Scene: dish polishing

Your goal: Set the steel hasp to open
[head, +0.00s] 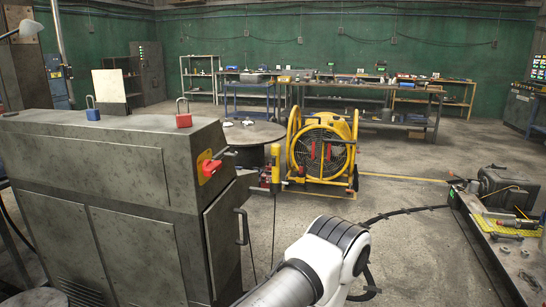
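I cannot clearly pick out the steel hasp in the head view. A red rotary handle (209,167) on a yellow plate sits on the end face of the grey cabinet (85,155). A small dark piece shows just right of this handle, too small to tell what it is. A red padlock (184,120) and a blue padlock (93,114) stand upright on the cabinet top, apart from each other. A white arm link of mine enters at the bottom centre. Neither of my grippers is in view.
A yellow-framed fan (322,148) stands on the floor beyond the cabinet, beside a round table (252,133). A workbench (503,245) with tools is at the right. Long benches line the back wall. The floor between the arm and the right workbench is mostly clear, with a dark cable across it.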

